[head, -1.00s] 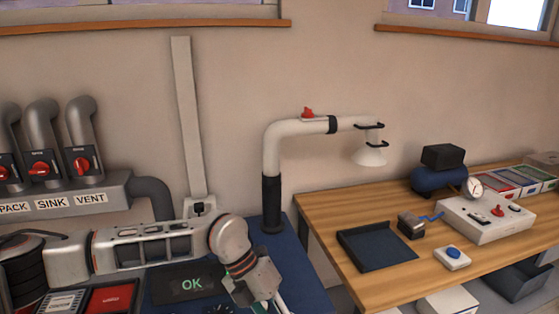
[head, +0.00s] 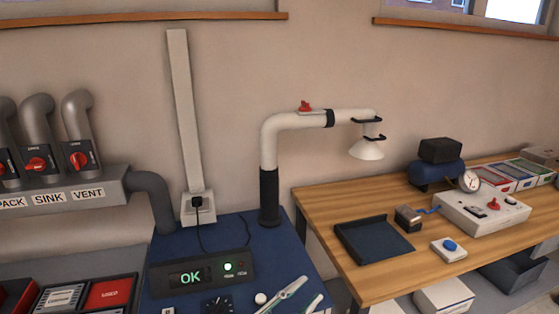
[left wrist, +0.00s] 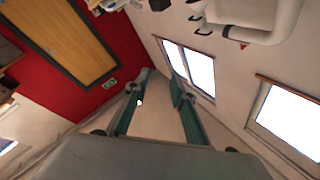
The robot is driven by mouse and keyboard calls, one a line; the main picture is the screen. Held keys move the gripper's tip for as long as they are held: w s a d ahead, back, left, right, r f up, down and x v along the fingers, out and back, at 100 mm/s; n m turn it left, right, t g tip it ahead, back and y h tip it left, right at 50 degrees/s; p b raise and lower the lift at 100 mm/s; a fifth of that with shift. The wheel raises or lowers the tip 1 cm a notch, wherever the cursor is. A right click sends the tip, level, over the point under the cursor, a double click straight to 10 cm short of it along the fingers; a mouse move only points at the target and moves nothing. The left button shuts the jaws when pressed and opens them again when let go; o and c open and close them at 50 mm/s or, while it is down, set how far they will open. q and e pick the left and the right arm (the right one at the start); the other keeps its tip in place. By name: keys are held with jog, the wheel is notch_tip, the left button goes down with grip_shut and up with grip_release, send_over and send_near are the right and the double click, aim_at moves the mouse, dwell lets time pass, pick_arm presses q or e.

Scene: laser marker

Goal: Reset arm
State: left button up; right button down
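My left gripper (head: 312,288) shows only by its two pale green fingers at the bottom edge of the head view, in front of the blue bench surface. The rest of my left arm is out of that view. In the left wrist view, my left gripper (left wrist: 160,82) has its two teal fingers spread apart with a gap between them. Nothing is held between them. Behind them are a pale wall and windows. My right gripper is in neither view.
A black unit (head: 204,272) shows OK and a lit green light on the blue bench (head: 262,237). A white extraction pipe (head: 300,123) rises behind it. The wooden bench (head: 325,207) at right holds a dark tray (head: 374,241) and a blue-button box (head: 449,250).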

pick_arm(q)
jog(key=s+a+f+n+t+y, duration=0.1)
jog(key=a+f+n+t+y, duration=0.1)
jog(key=a+f+n+y, duration=0.85)
jog(key=s+a+f+n+g+y, duration=0.1)
jog(key=s+a+f+g, duration=0.1)
jog(key=s+a+f, duration=0.4)
jog(key=s+a+f+n+g+y, duration=0.1)
jog(key=s+a+f+g+y, duration=0.1)
jog(key=s+a+f, duration=0.5)
notch_tip(320, 180, down, 5)
jog(key=shift+a+f+g, duration=0.2)
jog(key=shift+a+g, duration=0.2)
jog(key=shift+a, duration=0.4)
